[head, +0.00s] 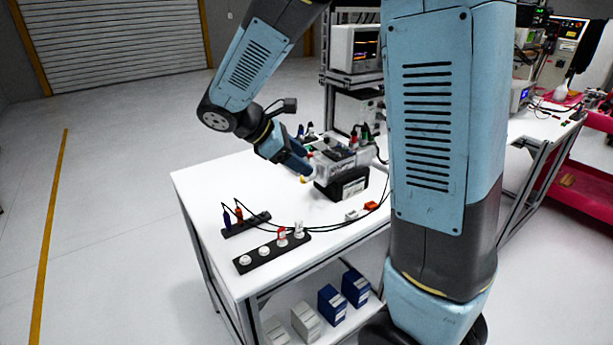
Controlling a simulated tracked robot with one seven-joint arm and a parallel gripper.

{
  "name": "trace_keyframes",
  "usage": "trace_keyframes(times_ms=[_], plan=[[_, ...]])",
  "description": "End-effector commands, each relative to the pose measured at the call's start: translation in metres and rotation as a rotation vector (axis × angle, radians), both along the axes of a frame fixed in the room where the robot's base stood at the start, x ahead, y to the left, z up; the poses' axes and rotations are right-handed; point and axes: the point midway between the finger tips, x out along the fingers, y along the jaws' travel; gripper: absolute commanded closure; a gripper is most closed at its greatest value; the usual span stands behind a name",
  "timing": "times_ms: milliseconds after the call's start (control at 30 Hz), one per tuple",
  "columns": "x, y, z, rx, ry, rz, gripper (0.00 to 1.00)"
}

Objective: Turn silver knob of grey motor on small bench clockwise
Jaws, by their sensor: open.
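The grey motor (342,160) sits on a black base (347,184) on the small white bench (212,187). My gripper (306,174) is at the motor's left end, close to it. It is open, but the fingers are small in this view. The silver knob is not clearly visible; the gripper covers the motor's left end. I cannot tell whether the fingers are around the knob or touching it.
Black strips with plugs (246,224) and white sockets (270,252) lie at the bench front, with cables running right. Red and white connectors (371,206) lie near the motor. An instrument rack (352,70) stands behind. The bench's left part is clear.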

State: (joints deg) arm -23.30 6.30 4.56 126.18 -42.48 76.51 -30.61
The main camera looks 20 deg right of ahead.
Motion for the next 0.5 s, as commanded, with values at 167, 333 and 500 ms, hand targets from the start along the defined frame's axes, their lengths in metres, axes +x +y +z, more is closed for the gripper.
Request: trace_keyframes(times_ms=[167, 333, 500], plan=[[0.033, 0.032, -0.028, -0.173, 0.144, 0.191, 0.39], [0.056, 0.06, -0.05, -0.313, 0.249, 0.336, 0.39], [0.068, 0.079, -0.065, -0.4, 0.308, 0.421, 0.39]])
